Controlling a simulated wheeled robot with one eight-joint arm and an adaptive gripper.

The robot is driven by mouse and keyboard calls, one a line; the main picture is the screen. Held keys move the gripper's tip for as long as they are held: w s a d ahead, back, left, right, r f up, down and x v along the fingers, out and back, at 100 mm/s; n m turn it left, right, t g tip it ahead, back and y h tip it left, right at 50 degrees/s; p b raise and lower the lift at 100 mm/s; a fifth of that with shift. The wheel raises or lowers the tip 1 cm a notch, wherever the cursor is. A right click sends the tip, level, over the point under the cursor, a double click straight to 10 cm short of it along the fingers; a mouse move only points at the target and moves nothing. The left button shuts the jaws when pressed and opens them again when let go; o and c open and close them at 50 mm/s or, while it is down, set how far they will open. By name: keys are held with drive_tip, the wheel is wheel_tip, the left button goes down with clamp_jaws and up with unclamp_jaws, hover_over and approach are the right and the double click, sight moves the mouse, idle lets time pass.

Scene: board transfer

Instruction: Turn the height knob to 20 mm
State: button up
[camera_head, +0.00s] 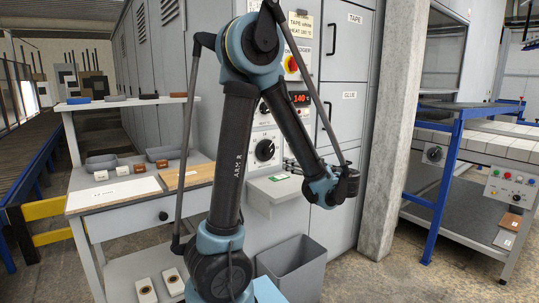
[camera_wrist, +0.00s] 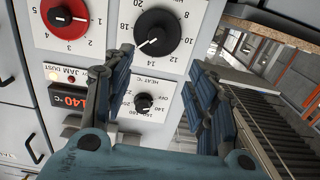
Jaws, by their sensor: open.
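The large black height knob (camera_wrist: 157,32) is at the top middle of the wrist view, on a white panel with a numbered scale in the tens and twenties. The panel appears upside down there. Its white pointer line points to the lower left of the picture; I cannot read exactly which figure it meets. In the head view the knob (camera_head: 265,150) is on the lower white panel, left of my forearm. My gripper (camera_wrist: 160,62) is open and empty, its two blue-black fingers apart. The knob is beyond the fingertips, roughly between them; contact is not visible.
A smaller heat knob (camera_wrist: 143,102) shows between the fingers, beside the 140 °C display (camera_wrist: 70,98). A red knob (camera_wrist: 65,18) is left of the height knob. In the head view, a grey shelf (camera_head: 273,190) juts out below the panel, above a grey bin (camera_head: 292,270).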

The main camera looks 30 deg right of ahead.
sight(270, 152)
drive_tip(key=w, duration=1.1)
drive_tip(key=w+a, duration=0.1)
drive_tip(key=w, duration=0.5)
drive_tip(key=shift+c, duration=0.2)
drive_tip(key=shift+d, duration=0.1)
drive_tip(key=c, duration=1)
